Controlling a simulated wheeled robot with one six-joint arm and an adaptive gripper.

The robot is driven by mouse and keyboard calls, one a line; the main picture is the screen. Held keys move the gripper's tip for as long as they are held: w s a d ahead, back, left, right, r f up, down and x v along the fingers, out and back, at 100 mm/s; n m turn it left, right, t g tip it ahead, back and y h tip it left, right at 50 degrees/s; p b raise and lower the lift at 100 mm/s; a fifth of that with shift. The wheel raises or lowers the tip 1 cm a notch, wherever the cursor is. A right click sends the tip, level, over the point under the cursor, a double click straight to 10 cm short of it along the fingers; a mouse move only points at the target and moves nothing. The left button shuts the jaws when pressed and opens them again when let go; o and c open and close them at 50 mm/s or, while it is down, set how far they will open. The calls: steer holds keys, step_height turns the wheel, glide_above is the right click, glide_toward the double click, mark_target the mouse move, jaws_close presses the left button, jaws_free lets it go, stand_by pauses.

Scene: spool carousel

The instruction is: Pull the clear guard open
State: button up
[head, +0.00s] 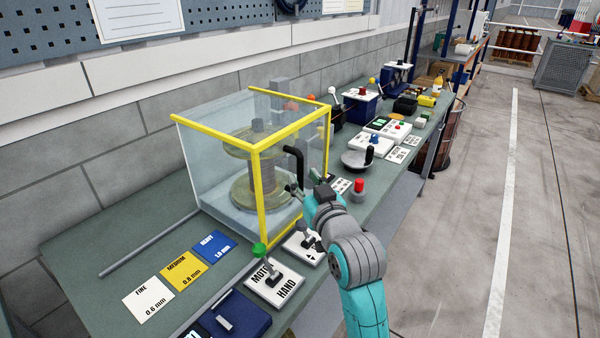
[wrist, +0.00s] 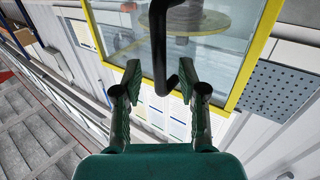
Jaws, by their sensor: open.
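The clear guard (head: 217,165) is a see-through box with yellow edges on the bench, and it looks closed around a spool (head: 258,178). Its black handle (head: 296,163) stands out from the front face at the right. My gripper (head: 298,190) is at the lower part of this handle. In the wrist view my gripper (wrist: 160,98) is open, with one finger on each side of the lower end of the black handle (wrist: 160,50). I cannot tell whether a finger touches it. The guard's yellow frame (wrist: 235,80) shows behind.
A MOTOR/HAND lever box (head: 273,285) and a smaller lever box (head: 304,247) stand in front of the guard. A red button (head: 358,185) and a crank disc (head: 357,160) are to its right. Gauge cards (head: 180,272) lie at left. The aisle floor at right is clear.

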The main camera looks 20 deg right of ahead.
mark_target(301, 174)
steer(key=shift+w+a, duration=0.1)
steer(key=shift+w, duration=1.55)
jaws_close()
